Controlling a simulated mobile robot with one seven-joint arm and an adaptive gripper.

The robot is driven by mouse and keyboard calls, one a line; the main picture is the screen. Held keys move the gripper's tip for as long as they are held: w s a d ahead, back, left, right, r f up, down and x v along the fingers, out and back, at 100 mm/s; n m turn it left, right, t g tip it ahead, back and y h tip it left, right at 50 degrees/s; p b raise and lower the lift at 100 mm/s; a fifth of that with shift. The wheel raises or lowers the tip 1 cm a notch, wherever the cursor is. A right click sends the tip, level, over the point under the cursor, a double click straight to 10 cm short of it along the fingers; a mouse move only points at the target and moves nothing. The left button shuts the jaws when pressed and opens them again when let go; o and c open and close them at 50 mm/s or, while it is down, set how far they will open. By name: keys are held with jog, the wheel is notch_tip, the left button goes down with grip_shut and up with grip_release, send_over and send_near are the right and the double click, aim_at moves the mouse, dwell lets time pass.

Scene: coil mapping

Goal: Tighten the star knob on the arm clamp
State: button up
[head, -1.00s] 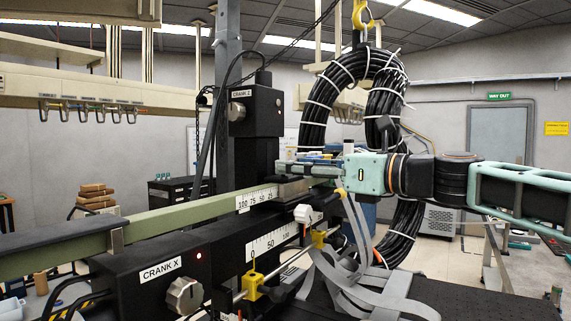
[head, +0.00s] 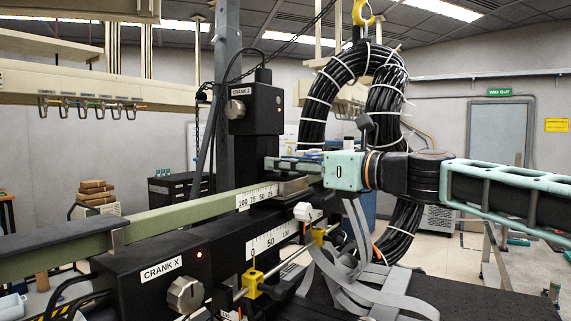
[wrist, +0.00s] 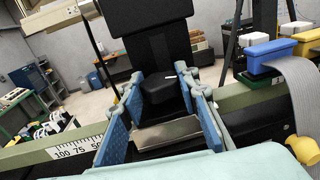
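My gripper (head: 280,163) is above the right end of the green measuring arm (head: 165,219), over a grey metal clamp block (head: 293,186). The wrist view shows my gripper (wrist: 160,84) open, its two blue-padded fingers wide apart. A dark rounded piece (wrist: 160,92) with a small white mark lies between the fingertips in that picture. It may be the star knob, but its lobes cannot be made out. A silver plate (wrist: 168,132) shows nearer, between the fingers. I cannot tell whether either finger touches anything.
The black CRANK Z column (head: 257,120) rises close behind my gripper. A hanging black cable coil (head: 323,98) is to its right, with grey straps (head: 365,290) below. Blue and yellow bins (wrist: 273,52) show at right in the wrist view.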

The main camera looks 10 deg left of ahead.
jog(key=c, duration=0.5)
